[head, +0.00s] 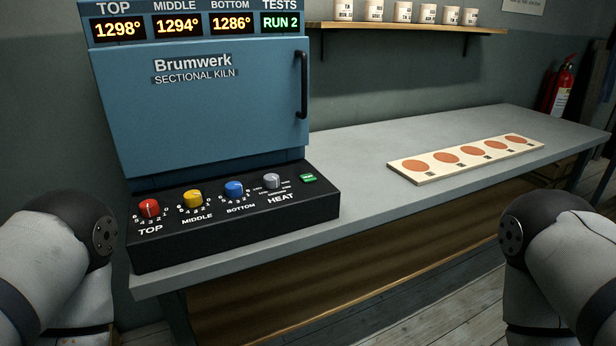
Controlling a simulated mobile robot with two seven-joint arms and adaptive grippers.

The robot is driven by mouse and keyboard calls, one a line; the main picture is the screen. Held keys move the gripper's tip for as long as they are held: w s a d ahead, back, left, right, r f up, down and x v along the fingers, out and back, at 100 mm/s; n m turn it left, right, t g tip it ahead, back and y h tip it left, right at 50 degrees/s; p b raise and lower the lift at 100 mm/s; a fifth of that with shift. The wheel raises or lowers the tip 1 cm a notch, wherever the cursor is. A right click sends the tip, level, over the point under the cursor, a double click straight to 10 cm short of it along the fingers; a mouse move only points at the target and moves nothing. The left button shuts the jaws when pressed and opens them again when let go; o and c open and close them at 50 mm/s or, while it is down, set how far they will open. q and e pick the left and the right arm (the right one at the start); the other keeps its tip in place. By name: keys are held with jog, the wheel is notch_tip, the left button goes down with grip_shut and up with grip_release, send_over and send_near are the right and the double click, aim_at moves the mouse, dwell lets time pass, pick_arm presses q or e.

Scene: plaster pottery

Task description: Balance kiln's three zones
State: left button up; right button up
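The blue kiln (200,110) stands on the left of the bench with its door shut. Its displays read TOP 1298° (119,29), MIDDLE 1294° (178,26), BOTTOM 1286° (232,23) and TESTS RUN 2 (281,22). The black control panel (235,225) in front carries a red TOP knob (149,208), a yellow MIDDLE knob (192,198), a blue BOTTOM knob (234,188), a grey HEAT knob (271,180) and a green button (308,178). The knobs' exact settings are too small to read. Parts of my arms show at the lower left and lower right. Neither gripper is visible.
A pale board (465,159) with a row of reddish-brown discs lies on the grey bench (370,195), right of the kiln. A wall shelf (400,27) holds small labelled pots. A fire extinguisher (562,88) hangs at the far right. The bench between panel and board is clear.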

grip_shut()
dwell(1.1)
